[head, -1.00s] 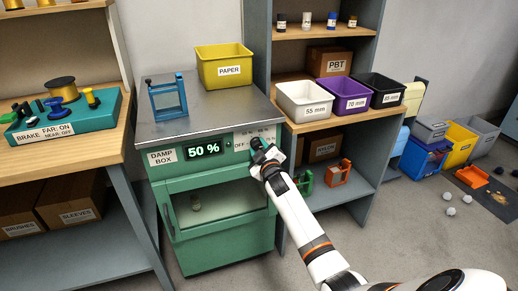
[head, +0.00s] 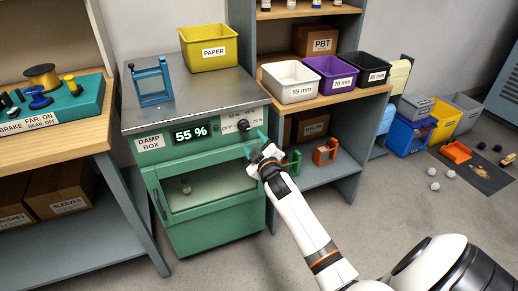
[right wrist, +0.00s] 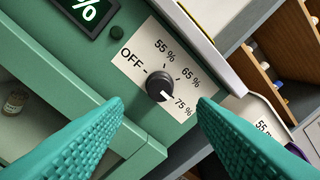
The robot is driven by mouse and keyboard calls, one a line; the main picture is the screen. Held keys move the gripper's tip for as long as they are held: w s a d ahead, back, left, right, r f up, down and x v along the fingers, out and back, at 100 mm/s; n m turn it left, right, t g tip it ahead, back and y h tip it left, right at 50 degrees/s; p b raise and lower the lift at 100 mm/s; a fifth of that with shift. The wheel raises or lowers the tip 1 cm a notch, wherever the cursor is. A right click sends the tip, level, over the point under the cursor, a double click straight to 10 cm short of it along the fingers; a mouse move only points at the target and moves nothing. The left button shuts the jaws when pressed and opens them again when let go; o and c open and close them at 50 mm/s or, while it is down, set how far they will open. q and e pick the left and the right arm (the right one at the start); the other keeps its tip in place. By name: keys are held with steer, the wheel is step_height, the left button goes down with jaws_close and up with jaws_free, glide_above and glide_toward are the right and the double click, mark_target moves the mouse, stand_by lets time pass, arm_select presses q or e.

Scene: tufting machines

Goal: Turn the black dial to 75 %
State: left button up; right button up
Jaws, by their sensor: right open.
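The black dial (right wrist: 159,86) is on a white label plate on the damp box (head: 205,235). Its white mark points to the lower right, at the 75 % marking. In the head view the dial (head: 243,125) is small, just above my right gripper (head: 257,144). The green display (head: 190,134) reads 55 %. In the right wrist view my right gripper (right wrist: 160,108) is open and empty; its teal fingers are on either side of the dial, apart from it. My left gripper is not in view.
A blue frame (head: 151,84) and a yellow PAPER bin (head: 208,48) stand on the damp box. White, purple and black bins (head: 292,83) fill the shelf to the right. A small jar (head: 185,187) is inside the damp box. Open floor lies in front.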

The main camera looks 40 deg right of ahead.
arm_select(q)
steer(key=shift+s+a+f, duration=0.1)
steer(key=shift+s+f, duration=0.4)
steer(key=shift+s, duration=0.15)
arm_select(e)
steer(key=v, duration=0.4)
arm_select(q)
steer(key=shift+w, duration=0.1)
arm_select(e)
steer(key=shift+f, duration=0.1)
